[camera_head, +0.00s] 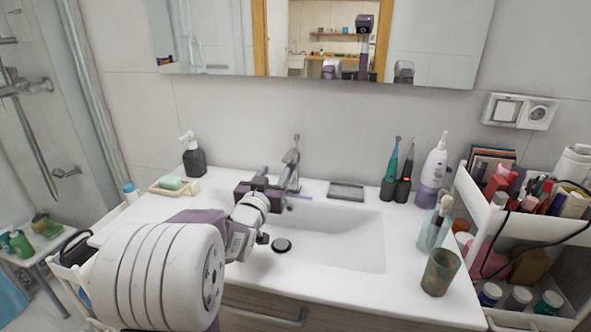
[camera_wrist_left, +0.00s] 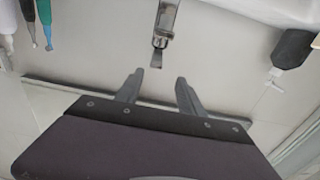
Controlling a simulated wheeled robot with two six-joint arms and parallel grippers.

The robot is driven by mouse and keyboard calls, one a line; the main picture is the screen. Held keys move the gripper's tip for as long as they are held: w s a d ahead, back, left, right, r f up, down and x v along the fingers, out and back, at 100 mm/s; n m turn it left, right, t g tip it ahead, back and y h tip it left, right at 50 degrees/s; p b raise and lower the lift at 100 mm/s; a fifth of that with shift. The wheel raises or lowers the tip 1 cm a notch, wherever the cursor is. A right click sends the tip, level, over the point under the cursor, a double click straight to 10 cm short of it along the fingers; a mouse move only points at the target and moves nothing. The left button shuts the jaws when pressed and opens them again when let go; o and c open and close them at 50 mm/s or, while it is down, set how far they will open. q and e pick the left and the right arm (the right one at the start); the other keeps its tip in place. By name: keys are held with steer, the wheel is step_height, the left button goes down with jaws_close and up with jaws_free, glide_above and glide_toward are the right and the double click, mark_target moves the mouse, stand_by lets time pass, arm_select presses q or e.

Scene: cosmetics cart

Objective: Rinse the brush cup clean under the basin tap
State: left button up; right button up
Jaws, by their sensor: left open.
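The chrome tap (camera_head: 291,165) stands at the back of the white basin (camera_head: 345,238). My left gripper (camera_head: 279,187) is open and empty, close in front of the tap. In the left wrist view the tap's lever (camera_wrist_left: 165,22) lies just beyond the gap between my open fingertips (camera_wrist_left: 160,80), apart from them. I see no clear stream of water. A greenish-brown tinted cup (camera_head: 440,273) stands upright at the right front of the counter. A clear cup with brushes (camera_head: 431,236) stands behind it. My right gripper is not in view.
A soap dish (camera_head: 174,188) and dark pump bottle (camera_head: 194,158) are at the back left. Electric toothbrushes (camera_head: 404,178) and a white-purple bottle (camera_head: 432,172) stand back right. A loaded cart (camera_head: 466,190) borders the counter's right. The basin's right half is clear.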

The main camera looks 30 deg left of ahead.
mark_target(285, 162)
arm_select(q)
steer(key=x, duration=0.6)
steer(key=d+x, duration=0.1)
steer(key=x, duration=0.2)
steer(key=shift+w+a+p, duration=0.15)
steer(key=shift+w+p, duration=0.25)
steer(key=shift+w, duration=0.05)
jaws_close()
stand_by(0.8)
